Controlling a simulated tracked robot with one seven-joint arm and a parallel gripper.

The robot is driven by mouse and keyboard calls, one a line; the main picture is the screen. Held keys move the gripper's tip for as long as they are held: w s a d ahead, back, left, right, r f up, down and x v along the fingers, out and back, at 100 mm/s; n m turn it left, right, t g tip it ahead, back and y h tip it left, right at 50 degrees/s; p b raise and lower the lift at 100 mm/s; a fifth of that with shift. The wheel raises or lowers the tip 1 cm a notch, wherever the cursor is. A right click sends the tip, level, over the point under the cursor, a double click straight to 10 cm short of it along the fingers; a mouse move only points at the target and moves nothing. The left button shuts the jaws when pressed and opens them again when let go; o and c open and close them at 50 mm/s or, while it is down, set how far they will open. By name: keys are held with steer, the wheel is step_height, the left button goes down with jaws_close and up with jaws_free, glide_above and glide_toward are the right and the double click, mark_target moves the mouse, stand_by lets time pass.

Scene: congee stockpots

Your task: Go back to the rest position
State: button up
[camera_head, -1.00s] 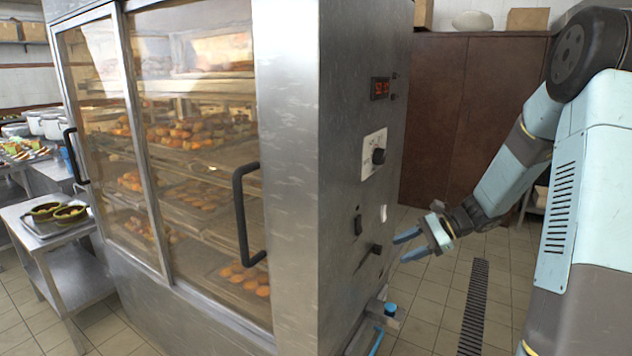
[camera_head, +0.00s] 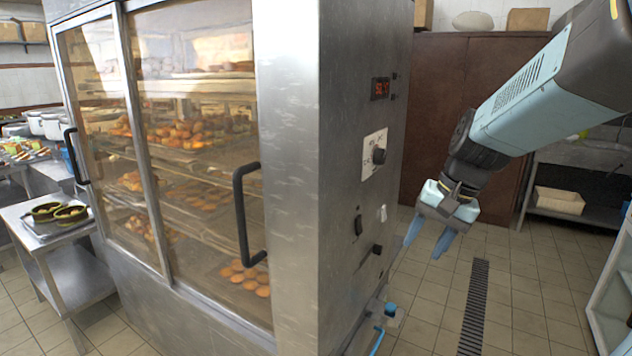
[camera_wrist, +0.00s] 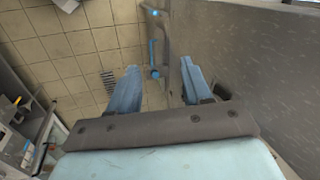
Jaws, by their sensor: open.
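My gripper (camera_head: 428,240) is open and empty in the head view, its two blue fingers pointing down beside the control side of the steel warming cabinet (camera_head: 345,60). The fingers also show in the wrist view (camera_wrist: 160,88), spread apart with tiled floor and the cabinet's lower fittings beyond. The left fingertip is close in the picture to the cabinet's edge; I cannot tell the exact gap.
The cabinet's glass doors (camera_head: 200,150) are closed over trays of pastries. A blue-capped pipe fitting (camera_head: 391,310) juts out low on the cabinet. A steel side table (camera_head: 50,245) stands left. A shelf with a tan bin (camera_head: 560,201) is at right. Tiled floor with a drain grate (camera_head: 474,300) lies clear.

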steer(key=s+d+r+n+t+h, duration=0.2)
steer(key=s+r+n+t+h, duration=0.1)
steer(key=s, duration=0.7)
step_height(320, 180, up, 2)
steer(key=shift+s+d+r+n+t, duration=0.2)
steer(key=shift+d+n+t, duration=0.25)
steer(key=shift+n, duration=0.25)
steer(key=shift+o, duration=0.5)
stand_by(2.9)
